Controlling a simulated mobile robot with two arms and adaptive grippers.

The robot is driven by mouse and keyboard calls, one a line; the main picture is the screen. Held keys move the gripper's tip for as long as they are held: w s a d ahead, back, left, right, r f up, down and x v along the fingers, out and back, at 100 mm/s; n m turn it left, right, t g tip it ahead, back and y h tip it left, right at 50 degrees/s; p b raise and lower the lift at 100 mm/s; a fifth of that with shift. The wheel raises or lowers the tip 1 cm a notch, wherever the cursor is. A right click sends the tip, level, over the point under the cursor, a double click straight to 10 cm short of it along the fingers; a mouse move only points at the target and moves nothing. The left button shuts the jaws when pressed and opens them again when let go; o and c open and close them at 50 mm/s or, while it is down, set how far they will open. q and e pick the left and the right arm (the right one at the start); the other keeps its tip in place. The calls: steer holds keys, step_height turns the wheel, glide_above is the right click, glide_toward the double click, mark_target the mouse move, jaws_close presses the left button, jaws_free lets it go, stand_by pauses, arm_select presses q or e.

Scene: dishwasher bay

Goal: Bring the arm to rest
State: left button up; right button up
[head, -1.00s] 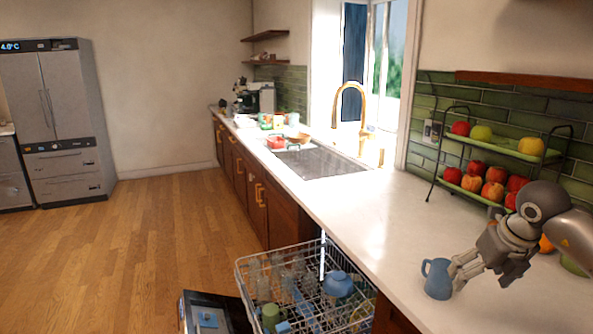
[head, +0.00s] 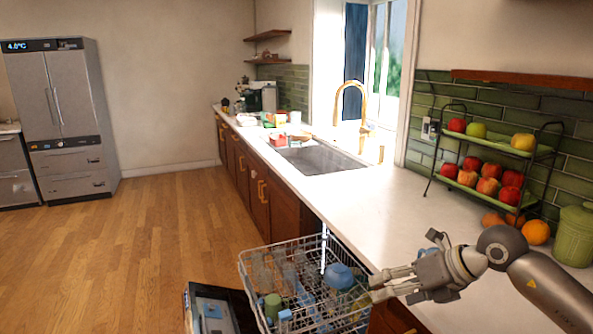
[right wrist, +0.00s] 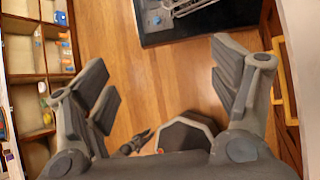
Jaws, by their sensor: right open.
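My right gripper (head: 368,286) reaches in from the right, over the counter's front edge beside the dishwasher rack. In the right wrist view my right gripper (right wrist: 160,85) is open, with nothing between its fingers. The floor and part of the dishwasher door (right wrist: 190,22) lie beyond them. My left gripper does not show in the head view.
The pulled-out dishwasher rack (head: 290,243) holds glasses, a blue dish (head: 339,275) and a green cup (head: 272,304). The white counter (head: 390,212) is clear between the sink (head: 318,159) and fruit stand (head: 428,160). A green canister (head: 574,238) stands at right.

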steer(key=s+a+r+m+t+y, duration=0.25)
steer(key=a+r+y, duration=0.2)
steer(key=a, duration=0.35)
steer(key=s+a+r+m+t+y, duration=0.2)
steer(key=s+a+r+y, duration=0.15)
steer(key=a+y, duration=0.35)
steer(key=w+d+f+m+t+h, duration=0.25)
steer(key=d+m+t+h, duration=0.8)
steer(key=m, duration=0.85)
steer(key=s+d+f+m+g+h, duration=0.25)
steer(key=f+m+h, duration=0.2)
steer(key=f, duration=0.25)
steer(key=s+d+f+m+g+h, duration=0.2)
steer(key=d+f+m+h, duration=0.15)
steer(key=f+m, duration=0.2)
steer(key=s+a+f+m+g, duration=0.1)
steer(key=s+f+m+g, duration=0.1)
steer(key=s+f+g, duration=0.65)
steer(key=s+f+m+g, duration=0.1)
steer(key=s+f+g, duration=0.3)
steer(key=s+f, duration=0.85)
steer(key=s+f+g, duration=0.1)
steer(key=s+f, duration=0.1)
steer(key=f, duration=1)
steer(key=s+f, duration=0.3)
steer(key=f, duration=0.9)
steer(key=s+d+f+g, duration=0.1)
steer(key=s+d+f, duration=0.2)
steer(key=s+f, duration=1.2)
steer(key=shift+s, duration=0.65)
